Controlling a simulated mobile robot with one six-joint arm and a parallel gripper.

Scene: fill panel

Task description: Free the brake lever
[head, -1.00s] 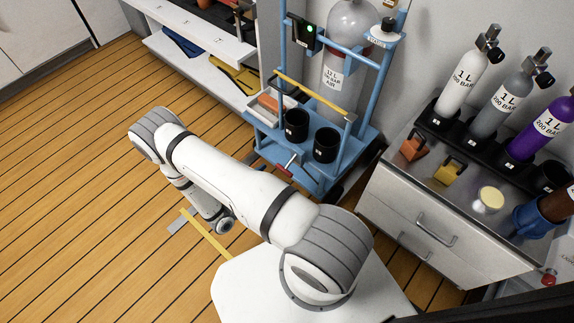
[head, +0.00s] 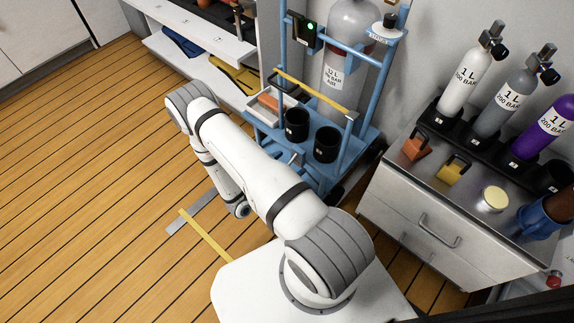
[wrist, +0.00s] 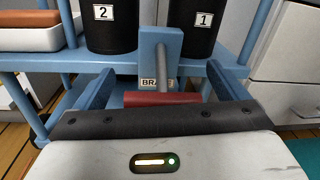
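The brake lever (wrist: 160,99) shows in the wrist view as a red grip on a grey rod, in front of a blue bracket (wrist: 148,45). A partly covered label behind the rod reads as BRAKE. My gripper (wrist: 160,68) appears open, with one blue-grey finger on each side of the lever and gaps between. The red grip lies just beyond the dark palm edge; contact cannot be told. In the head view, my arm hides the gripper and the red grip. The lever belongs to the blue trolley (head: 357,148).
The trolley carries a grey gas cylinder (head: 347,50), two black cups and a tray (head: 262,112) with an orange block. A white drawer cabinet (head: 440,235) with small bottles stands close at right. A low shelf (head: 200,65) stands at back left.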

